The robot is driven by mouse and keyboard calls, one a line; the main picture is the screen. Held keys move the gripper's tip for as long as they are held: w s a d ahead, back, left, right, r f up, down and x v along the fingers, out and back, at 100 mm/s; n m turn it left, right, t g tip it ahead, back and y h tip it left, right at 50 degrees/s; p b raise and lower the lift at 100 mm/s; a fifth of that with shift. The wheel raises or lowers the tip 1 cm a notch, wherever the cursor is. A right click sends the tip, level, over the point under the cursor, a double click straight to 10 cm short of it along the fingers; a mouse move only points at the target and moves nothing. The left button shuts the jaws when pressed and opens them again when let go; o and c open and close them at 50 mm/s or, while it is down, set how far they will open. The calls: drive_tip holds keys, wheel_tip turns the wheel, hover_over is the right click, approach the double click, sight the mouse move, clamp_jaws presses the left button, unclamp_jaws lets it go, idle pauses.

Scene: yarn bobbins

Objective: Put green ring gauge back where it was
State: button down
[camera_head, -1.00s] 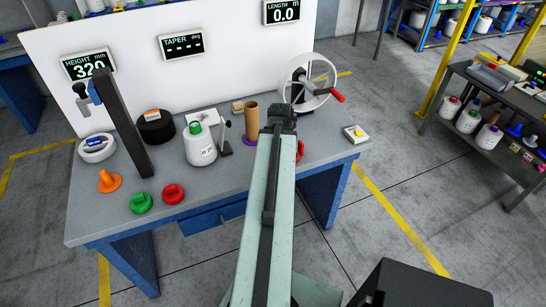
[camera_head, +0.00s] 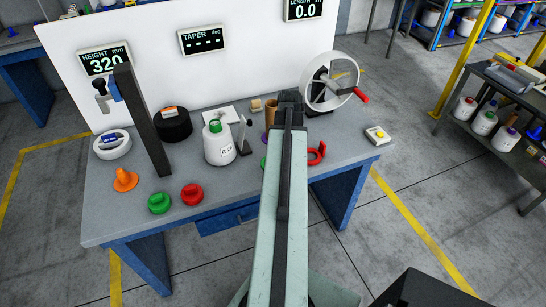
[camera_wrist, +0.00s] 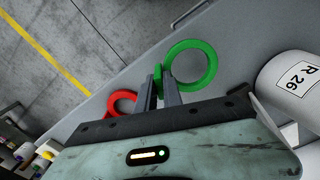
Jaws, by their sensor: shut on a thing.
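My gripper (camera_wrist: 160,86) is shut on the green ring gauge (camera_wrist: 212,66) by its small handle. The ring sticks out to the right of the fingers in the wrist view, over the grey bench top (camera_wrist: 232,62). I cannot tell whether it touches the bench. A red ring gauge (camera_wrist: 109,104) lies to the left of the fingers. It also shows in the head view (camera_head: 322,151), right of my arm.
A white bobbin (camera_wrist: 292,92) marked R 26 stands close on the right; it also shows in the head view (camera_head: 218,148). A brown tube (camera_head: 270,113) stands partly behind my arm. A hand-crank wheel (camera_head: 334,82) is at the back right. Green (camera_head: 159,203) and red (camera_head: 192,194) knobs stand near the front edge.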

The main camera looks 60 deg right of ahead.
drive_tip(key=shift+w+d+f, duration=0.1)
drive_tip(key=shift+w+d, duration=0.4)
drive_tip(key=shift+w, duration=0.05)
wheel_tip(320, 180, down, 4)
drive_tip(key=b, duration=0.4)
drive_tip(key=shift+s, duration=0.1)
drive_tip(key=shift+w+a+r, duration=0.1)
drive_tip(key=shift+w+r, duration=0.1)
drive_tip(key=shift+r, duration=0.1)
drive_tip(key=shift+f, duration=0.15)
drive_tip(key=c, duration=1.5)
unclamp_jaws()
wheel_tip(320, 180, up, 12)
drive_tip(key=p, duration=1.2)
drive_tip(key=shift+p, duration=0.3)
